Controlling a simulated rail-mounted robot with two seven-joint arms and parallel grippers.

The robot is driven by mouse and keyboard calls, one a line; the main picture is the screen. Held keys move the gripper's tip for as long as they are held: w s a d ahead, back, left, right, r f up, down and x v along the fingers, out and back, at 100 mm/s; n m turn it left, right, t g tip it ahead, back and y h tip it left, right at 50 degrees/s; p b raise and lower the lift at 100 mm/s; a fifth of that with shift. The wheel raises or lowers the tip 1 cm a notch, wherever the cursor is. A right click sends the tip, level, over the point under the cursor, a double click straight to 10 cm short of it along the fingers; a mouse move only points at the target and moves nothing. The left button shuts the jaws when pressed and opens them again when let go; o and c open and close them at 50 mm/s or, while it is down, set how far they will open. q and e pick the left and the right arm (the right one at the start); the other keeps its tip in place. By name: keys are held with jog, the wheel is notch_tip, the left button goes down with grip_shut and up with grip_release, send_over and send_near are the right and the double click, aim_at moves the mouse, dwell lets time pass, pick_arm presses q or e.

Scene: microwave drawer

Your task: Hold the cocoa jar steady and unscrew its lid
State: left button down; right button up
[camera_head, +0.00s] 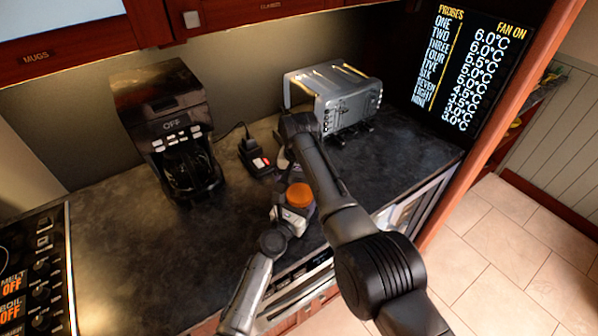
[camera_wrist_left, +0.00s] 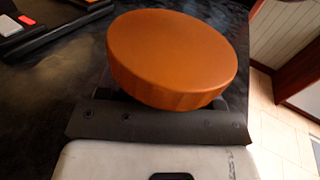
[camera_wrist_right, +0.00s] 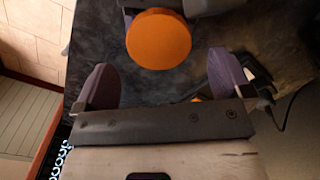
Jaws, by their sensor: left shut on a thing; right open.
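The cocoa jar's orange lid (camera_head: 299,195) shows near the front edge of the counter in the head view, with the jar's body mostly hidden below it. The lid fills the upper middle of the left wrist view (camera_wrist_left: 175,55). My left gripper (camera_head: 290,217) is shut on the jar below the lid. My right gripper (camera_wrist_right: 168,88) is open and empty. In the right wrist view its two purple fingers stand apart, with the orange lid (camera_wrist_right: 158,38) beyond them.
A coffee maker (camera_head: 165,120) stands at the back left and a silver toaster (camera_head: 345,95) at the back right. A small black device with a red part (camera_head: 257,158) lies behind the jar. A stove panel (camera_head: 38,265) is at the left. The counter (camera_head: 130,245) is clear left of the jar.

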aim_at(299, 193)
jog(key=shift+f, duration=2.15)
jog(key=shift+c, duration=0.5)
jog(key=c, duration=0.8)
jog(key=n, duration=0.3)
jog(key=shift+c, duration=0.2)
